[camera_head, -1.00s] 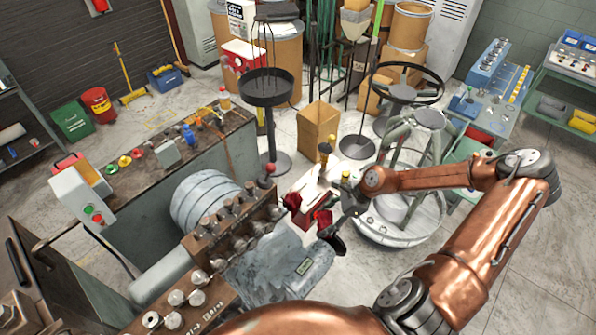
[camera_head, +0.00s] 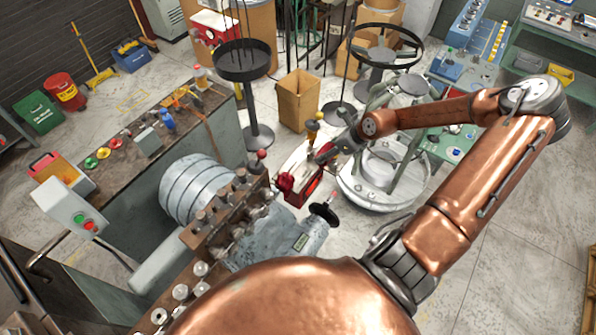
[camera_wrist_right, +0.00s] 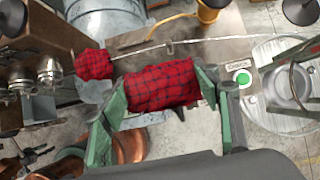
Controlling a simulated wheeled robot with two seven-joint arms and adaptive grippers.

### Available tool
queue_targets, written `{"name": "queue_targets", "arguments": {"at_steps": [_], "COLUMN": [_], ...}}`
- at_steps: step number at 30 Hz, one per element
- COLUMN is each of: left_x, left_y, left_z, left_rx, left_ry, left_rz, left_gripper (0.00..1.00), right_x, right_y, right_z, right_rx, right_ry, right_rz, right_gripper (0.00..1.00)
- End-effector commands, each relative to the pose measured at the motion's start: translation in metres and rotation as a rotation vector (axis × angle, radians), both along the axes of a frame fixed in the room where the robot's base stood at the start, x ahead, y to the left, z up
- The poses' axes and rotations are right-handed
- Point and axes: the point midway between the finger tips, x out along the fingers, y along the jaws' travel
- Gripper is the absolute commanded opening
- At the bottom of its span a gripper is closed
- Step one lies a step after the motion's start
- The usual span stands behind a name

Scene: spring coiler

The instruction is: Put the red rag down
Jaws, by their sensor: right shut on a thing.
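A red-and-dark checked rag (camera_wrist_right: 160,90) is pinched between the green fingers of my right gripper (camera_wrist_right: 162,100) in the right wrist view. In the head view my right gripper (camera_head: 322,156) is small and partly hidden, over the far end of the coiling machine. A second red checked bunch (camera_wrist_right: 93,64) lies left of the held cloth, beside the machine's knobs. It also shows in the head view (camera_head: 286,184). I cannot tell whether the two red pieces are joined. My left gripper is not in view.
The spring coiler (camera_head: 225,205) with its row of knobs fills the centre. A black handwheel (camera_head: 323,213) is below the gripper. A workbench (camera_head: 130,160) stands left. A cardboard box (camera_head: 299,100) and a round-based stand (camera_head: 385,180) are near. Bare floor shows at right.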

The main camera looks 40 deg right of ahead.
Motion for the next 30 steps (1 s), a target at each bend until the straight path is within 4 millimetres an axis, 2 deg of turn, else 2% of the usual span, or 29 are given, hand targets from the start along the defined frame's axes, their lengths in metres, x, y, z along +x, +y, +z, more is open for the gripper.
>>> {"name": "queue_targets", "arguments": {"at_steps": [1,6,11,19,28,30], "left_x": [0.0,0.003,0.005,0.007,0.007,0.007], "left_y": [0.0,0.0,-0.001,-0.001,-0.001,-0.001], "left_z": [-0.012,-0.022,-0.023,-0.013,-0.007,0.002], "left_rx": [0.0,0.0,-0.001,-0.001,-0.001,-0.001], "left_ry": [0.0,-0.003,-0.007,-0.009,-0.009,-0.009], "left_rz": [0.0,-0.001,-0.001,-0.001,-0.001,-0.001], "left_gripper": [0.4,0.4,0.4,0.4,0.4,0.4], "right_x": [0.004,0.02,0.037,0.058,0.068,0.067], "right_y": [0.002,0.019,0.039,0.062,0.074,0.073], "right_z": [-0.008,-0.014,-0.022,-0.061,-0.082,-0.091], "right_rx": [-0.005,-0.002,0.001,0.002,0.001,0.0], "right_ry": [-0.001,-0.005,-0.006,-0.001,0.0,0.003], "right_rz": [-0.001,0.001,0.001,-0.003,-0.003,-0.005], "right_gripper": [0.39,0.39,0.39,0.39,0.39,0.39]}}
